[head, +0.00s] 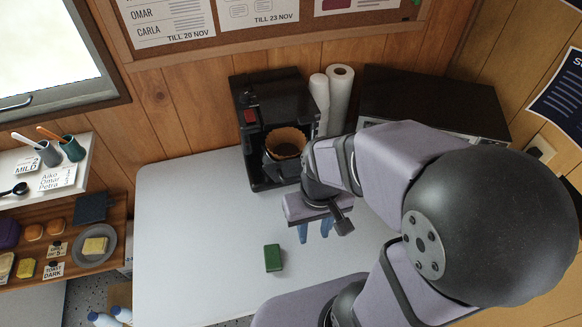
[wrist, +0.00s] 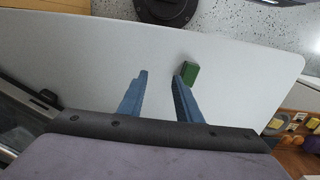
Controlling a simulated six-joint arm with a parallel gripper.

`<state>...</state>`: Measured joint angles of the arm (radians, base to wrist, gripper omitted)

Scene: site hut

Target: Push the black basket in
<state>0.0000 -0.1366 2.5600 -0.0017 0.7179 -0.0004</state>
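The black basket (head: 284,168) is at the front of the black coffee machine (head: 255,110) in the head view. A brown paper filter (head: 287,142) lines it, with its rim standing above the basket. The basket seems to stick out of the machine's front, but how far I cannot tell. My gripper (head: 315,232) is in front and to the right of the basket, above the table, with its blue fingers pointing down. In the wrist view the fingers (wrist: 160,74) are apart with nothing between them. The basket is not in the wrist view.
A green block (head: 273,258) lies on the pale table (head: 185,235); it also shows beside a fingertip in the wrist view (wrist: 190,72). Paper rolls (head: 339,95) and a dark boxy appliance (head: 435,100) stand right of the machine. The table's left side is clear.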

